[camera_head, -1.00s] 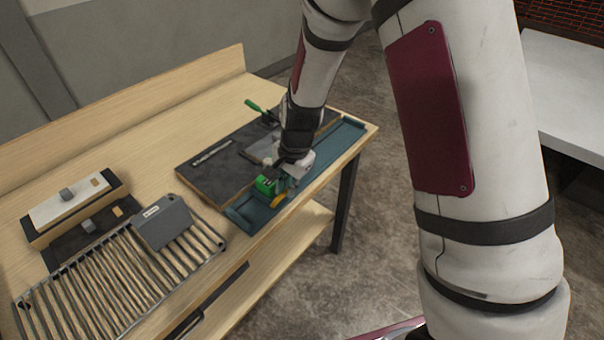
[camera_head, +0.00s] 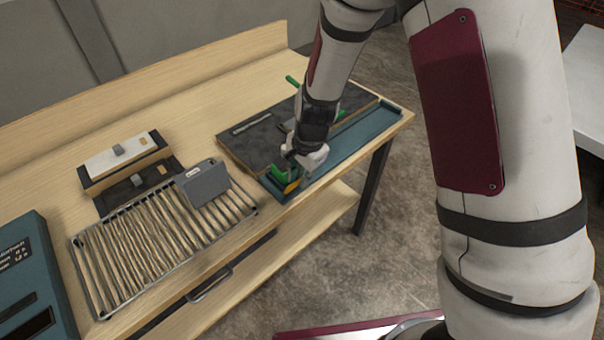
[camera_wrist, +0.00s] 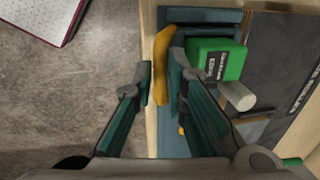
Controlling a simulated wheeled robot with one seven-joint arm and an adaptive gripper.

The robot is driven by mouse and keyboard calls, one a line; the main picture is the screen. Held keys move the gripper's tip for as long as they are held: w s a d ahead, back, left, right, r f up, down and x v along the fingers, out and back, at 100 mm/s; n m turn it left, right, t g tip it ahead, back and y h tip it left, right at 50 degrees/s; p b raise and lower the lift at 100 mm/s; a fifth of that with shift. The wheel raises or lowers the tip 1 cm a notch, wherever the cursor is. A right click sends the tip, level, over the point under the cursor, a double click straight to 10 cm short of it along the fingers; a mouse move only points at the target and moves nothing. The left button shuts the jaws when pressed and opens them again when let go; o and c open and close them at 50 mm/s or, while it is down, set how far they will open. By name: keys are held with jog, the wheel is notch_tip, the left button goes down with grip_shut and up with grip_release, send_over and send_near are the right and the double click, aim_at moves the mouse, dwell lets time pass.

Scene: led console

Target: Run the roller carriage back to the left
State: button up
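The roller carriage has a green block (camera_head: 282,172) with a dark label and a yellow handle (camera_head: 292,188). It sits near the left end of the teal rail (camera_head: 358,129). In the wrist view the green block (camera_wrist: 220,60) and a pale roller stub are right of my fingers, and the rail's end is just beyond at the top. My gripper (camera_wrist: 160,80) is down at the carriage, its fingers close together on either side of the upright yellow handle (camera_wrist: 162,55). The right finger looks against it; contact on the left finger is unclear. My wrist partly hides the carriage in the head view.
A dark board (camera_head: 250,139) lies behind the rail, with a green lever (camera_head: 292,81) at its back. Left are a slatted rack (camera_head: 150,245) carrying a grey box (camera_head: 203,183), a wooden block (camera_head: 122,160) and a teal console (camera_head: 30,275). Floor is open in front.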

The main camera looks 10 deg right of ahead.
jog(key=shift+o, duration=1.3)
jog(key=shift+s+a, duration=0.1)
jog(key=shift+a, duration=0.05)
jog(key=shift+r, duration=0.15)
notch_tip(320, 180, up, 12)
jog(key=s+d, duration=0.1)
jog(key=shift+s+d+f, duration=0.2)
jog(key=shift+s+d, duration=0.05)
jog(key=shift+s, duration=0.05)
jog(key=s+d+r+n+t, duration=0.1)
jog(key=s+d+r+n, duration=0.25)
jog(key=r, duration=0.35)
jog(key=s+d+r+n+t, duration=0.1)
jog(key=s+d+r+n, duration=0.15)
jog(key=s+r, duration=0.35)
jog(key=s+d+r+n+t, duration=0.1)
jog(key=s+d+r+n, duration=0.1)
jog(key=s, duration=0.3)
jog(key=s+d+r+n+h+b, duration=0.1)
jog(key=s+d+r+n, duration=0.1)
jog(key=s+d+r, duration=0.1)
jog(key=shift+s+d+r+n+t, duration=0.35)
jog(key=shift+s+d, duration=0.3)
jog(key=shift+s, duration=0.55)
